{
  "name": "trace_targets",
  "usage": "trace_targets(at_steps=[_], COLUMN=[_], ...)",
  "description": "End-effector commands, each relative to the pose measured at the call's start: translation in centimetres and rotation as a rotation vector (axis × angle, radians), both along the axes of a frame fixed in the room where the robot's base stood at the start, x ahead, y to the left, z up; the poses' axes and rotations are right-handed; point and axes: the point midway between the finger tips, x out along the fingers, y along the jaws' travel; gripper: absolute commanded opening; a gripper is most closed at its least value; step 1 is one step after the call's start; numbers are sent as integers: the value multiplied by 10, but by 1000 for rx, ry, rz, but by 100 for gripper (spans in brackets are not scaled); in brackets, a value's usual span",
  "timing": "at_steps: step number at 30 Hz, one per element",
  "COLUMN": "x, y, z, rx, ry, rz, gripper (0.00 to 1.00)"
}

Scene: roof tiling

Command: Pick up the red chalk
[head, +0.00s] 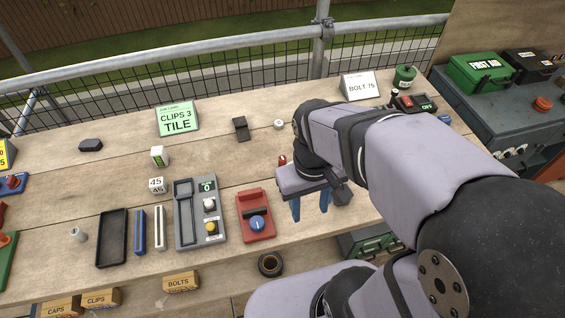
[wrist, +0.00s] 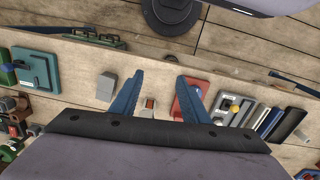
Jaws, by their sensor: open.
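My gripper (head: 310,212) is open and points down over the right half of the wooden bench. Its two blue fingers show apart in the wrist view (wrist: 161,77), with nothing held between the tips. I cannot tell for sure whether either is the red chalk; no red stick shows clearly.
A red box with a blue knob (head: 257,222) stands left of my gripper, and a grey block (head: 343,195) is close on its right. A grey switch panel (head: 187,234) and a black tray (head: 112,238) lie further left.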

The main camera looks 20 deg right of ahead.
Motion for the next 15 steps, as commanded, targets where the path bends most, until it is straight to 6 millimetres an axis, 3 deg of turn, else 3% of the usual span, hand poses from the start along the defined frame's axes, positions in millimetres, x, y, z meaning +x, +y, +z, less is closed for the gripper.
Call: trace_targets(at_steps=[8,15], x=[18,58], y=[-11,-22], z=[-6,-11], rx=[-127,-324], ry=[96,238], rz=[281,671], gripper=[42,42])
